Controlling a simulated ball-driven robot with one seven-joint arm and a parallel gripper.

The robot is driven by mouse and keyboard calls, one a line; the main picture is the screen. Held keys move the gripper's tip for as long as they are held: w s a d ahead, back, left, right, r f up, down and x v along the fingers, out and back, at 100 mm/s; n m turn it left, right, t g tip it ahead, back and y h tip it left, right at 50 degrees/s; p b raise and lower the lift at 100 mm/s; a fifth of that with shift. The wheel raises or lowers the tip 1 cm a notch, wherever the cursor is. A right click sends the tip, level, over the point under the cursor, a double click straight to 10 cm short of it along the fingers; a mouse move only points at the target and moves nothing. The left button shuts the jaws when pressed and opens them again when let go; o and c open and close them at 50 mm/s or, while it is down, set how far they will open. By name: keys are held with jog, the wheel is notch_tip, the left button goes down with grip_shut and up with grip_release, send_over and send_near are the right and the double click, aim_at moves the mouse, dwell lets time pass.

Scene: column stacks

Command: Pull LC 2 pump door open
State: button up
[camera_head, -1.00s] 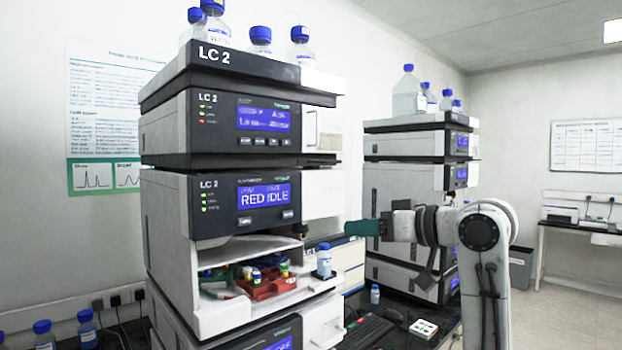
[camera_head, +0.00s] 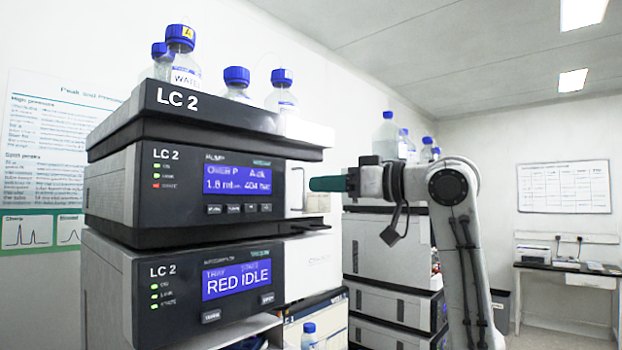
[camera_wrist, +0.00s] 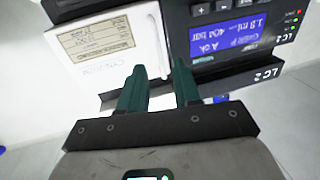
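The LC 2 pump (camera_head: 170,205) is the upper module, with a blue lit screen reading 1.8 ml and 404 bar. Its white door (camera_head: 318,162) is at the right of the screen; it also shows in the wrist view (camera_wrist: 88,58), with a printed label, and looks shut. A thin upright white handle (camera_head: 292,190) stands on the door's edge nearest the screen. My gripper (camera_head: 312,184), with green fingers, is level with the handle at its right. In the wrist view my gripper (camera_wrist: 158,72) is open, and the handle (camera_wrist: 158,45) lines up between its fingertips. Contact cannot be told.
Blue-capped bottles (camera_head: 235,85) stand on top of the stack. A second column stack (camera_head: 390,260) is behind my arm. A bench with a printer (camera_head: 533,254) is far right; the floor before it is clear.

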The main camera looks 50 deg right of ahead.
aim_at(299, 202)
jog(key=shift+p+x, duration=0.45)
jog(key=shift+x, duration=1.45)
grip_shut()
